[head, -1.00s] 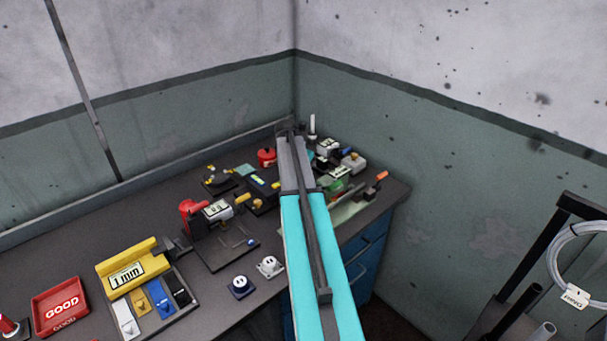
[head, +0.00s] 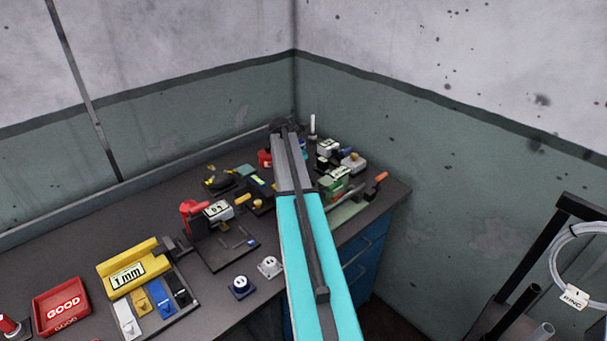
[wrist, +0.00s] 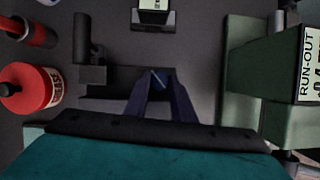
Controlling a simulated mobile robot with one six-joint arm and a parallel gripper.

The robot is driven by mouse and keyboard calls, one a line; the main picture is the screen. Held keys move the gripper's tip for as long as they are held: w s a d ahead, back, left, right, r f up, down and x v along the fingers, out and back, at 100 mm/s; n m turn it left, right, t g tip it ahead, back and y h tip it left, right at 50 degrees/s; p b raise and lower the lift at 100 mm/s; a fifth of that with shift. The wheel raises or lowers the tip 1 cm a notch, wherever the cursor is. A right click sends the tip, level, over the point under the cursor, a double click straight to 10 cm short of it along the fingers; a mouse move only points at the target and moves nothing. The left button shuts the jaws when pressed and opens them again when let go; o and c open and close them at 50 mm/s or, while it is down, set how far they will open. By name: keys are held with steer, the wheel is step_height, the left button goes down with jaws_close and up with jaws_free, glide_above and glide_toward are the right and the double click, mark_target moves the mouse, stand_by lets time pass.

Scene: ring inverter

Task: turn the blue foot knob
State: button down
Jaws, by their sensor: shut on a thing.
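My gripper (wrist: 158,79) shows in the wrist view, its two dark blue fingers converging in front of a black fixture (wrist: 108,77). It is shut on a small bluish piece at the fingertips, apparently the blue foot knob; the fingers hide most of it, so its shape and turn cannot be told. In the head view my arm covers that part of the bench, and the gripper and what it holds are hidden behind it.
In the wrist view a red grease can (wrist: 28,90) stands left and a green run-out block (wrist: 290,75) right. A white-labelled block (wrist: 153,5) is ahead. In the head view, the bench (head: 85,235) carries a yellow gauge (head: 132,270) and a red GOOD tray (head: 60,303).

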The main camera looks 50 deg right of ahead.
steer(key=shift+m, duration=0.5)
steer(key=shift+g, duration=0.3)
steer(key=c, duration=1.8)
jaws_free()
steer(key=shift+r, duration=0.15)
steer(key=b+v, duration=0.3)
steer(key=v, duration=1)
steer(key=shift+a+r, duration=0.15)
steer(key=shift+r, duration=0.15)
